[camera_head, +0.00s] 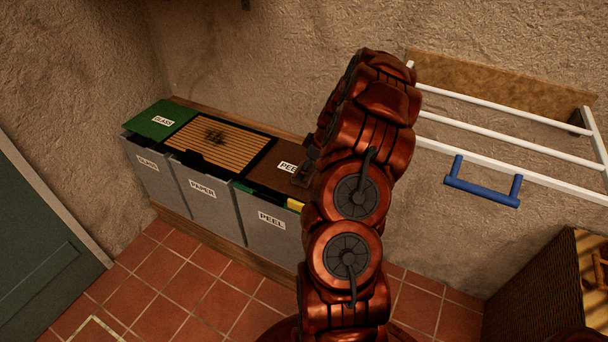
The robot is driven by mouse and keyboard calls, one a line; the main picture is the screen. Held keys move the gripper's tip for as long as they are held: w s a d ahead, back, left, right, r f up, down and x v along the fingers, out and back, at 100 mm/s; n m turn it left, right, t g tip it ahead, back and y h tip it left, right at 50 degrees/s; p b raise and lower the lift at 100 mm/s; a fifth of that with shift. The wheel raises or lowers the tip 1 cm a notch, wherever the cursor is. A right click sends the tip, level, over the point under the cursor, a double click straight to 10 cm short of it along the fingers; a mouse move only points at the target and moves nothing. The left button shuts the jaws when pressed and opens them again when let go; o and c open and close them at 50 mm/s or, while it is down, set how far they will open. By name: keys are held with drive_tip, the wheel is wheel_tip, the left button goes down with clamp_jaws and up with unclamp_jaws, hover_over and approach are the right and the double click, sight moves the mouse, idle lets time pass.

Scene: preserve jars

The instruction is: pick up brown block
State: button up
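I cannot make out a separate brown block with certainty. The bin labelled PEEL has a dark brown lid or top (262,177), partly covered by my arm. A dark, unclear patch (214,136) lies on the slatted wooden board over the PAPER bin. My gripper (304,172) shows only as a small dark grey part, just left of my copper-red arm and beside or over the brown top. Its fingers are too small and hidden to tell open from shut, or whether it touches or holds anything.
Grey bins labelled GLASS (150,176), PAPER (204,196) and PEEL (268,224) stand along the wall. A green lid (157,121) covers GLASS. A white rack (490,150) with a blue handle (482,190) and a wicker basket (530,285) are right. Tiled floor lies open in front.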

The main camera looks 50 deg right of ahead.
drive_tip(key=shift+x, duration=1.65)
drive_tip(key=c, duration=0.7)
drive_tip(key=shift+r, duration=0.1)
drive_tip(key=shift+c, duration=0.2)
wheel_tip(320, 180, up, 10)
drive_tip(key=shift+f+b, duration=0.1)
drive_tip(key=shift+b, duration=0.45)
